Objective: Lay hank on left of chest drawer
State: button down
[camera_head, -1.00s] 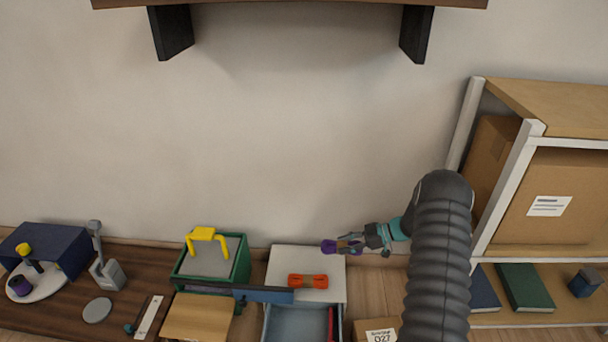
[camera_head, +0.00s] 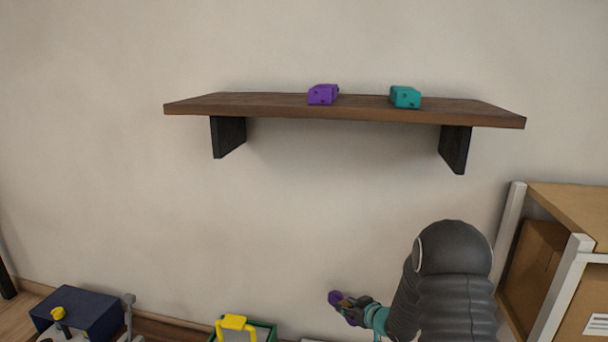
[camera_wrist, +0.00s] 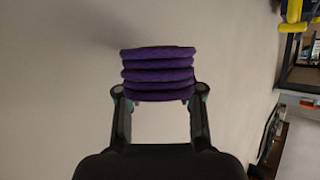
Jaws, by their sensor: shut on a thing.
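A purple hank of coiled cord (camera_wrist: 158,75) is held between the two fingers of my gripper (camera_wrist: 160,98) in the wrist view. In the head view the hank (camera_head: 334,297) shows small at the tip of my gripper (camera_head: 346,306), near the bottom and in front of the wall. It is held in the air. The chest of drawers is almost wholly below the head view; only a pale sliver of its top (camera_head: 312,340) seems to show at the bottom edge. Its drawer is hidden now.
A wall shelf (camera_head: 270,108) above carries a purple block (camera_head: 323,94) and a teal block (camera_head: 405,97). A green bin with a yellow handle (camera_head: 235,322) stands lower left. A dark blue box (camera_head: 85,310) is further left. A white-framed rack (camera_head: 545,280) stands right.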

jog(key=shift+s+r+m+t+h, duration=0.4)
jog(key=shift+s+m+h, duration=0.25)
jog(key=shift+m+h, duration=0.15)
jog(key=s+d+r+m+h+p, duration=0.1)
jog(key=s+m+h, duration=0.1)
jog(key=s, duration=0.4)
jog(key=s+d+r+m+t+h+p, duration=0.1)
jog(key=s+m+h, duration=0.1)
jog(key=s, duration=0.4)
jog(key=shift+s+d+r+m+h, duration=0.25)
jog(key=shift+d+r+m+h, duration=0.1)
jog(key=shift+h, duration=0.15)
